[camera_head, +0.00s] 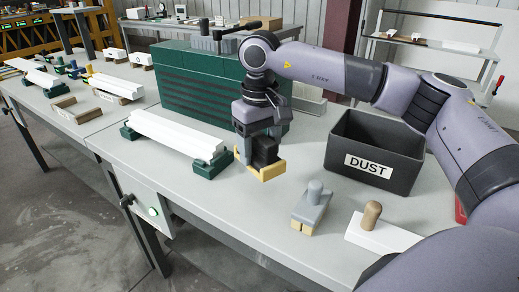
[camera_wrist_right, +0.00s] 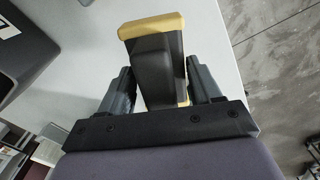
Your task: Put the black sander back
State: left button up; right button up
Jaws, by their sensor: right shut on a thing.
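The black sander (camera_head: 264,150) has a dark body on a yellow base and is in the middle of the head view. My right gripper (camera_head: 258,138) points down and is shut on its body from above. In the right wrist view the black sander (camera_wrist_right: 155,70) sits between the two fingers of my right gripper (camera_wrist_right: 158,88), with the yellow base beyond. I cannot tell if the base touches the table. My left gripper is not in view.
A grey DUST bin (camera_head: 400,178) stands to the right. A grey block with a knob (camera_head: 312,205) and a white block with a wooden knob (camera_head: 372,215) are at the front. White boards on green supports (camera_head: 178,135) lie to the left. A large green box (camera_head: 195,85) stands behind.

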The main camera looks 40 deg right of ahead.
notch_tip(320, 180, down, 6)
jog(key=b, duration=0.3)
jog(key=shift+r+b, duration=0.25)
jog(key=shift+b, duration=0.1)
jog(key=shift+f+b, duration=0.45)
jog(key=shift+f, duration=0.2)
jog(key=shift+f+b, duration=0.3)
jog(key=shift+f, duration=0.25)
jog(key=shift+f, duration=0.3)
jog(key=o, duration=1.4)
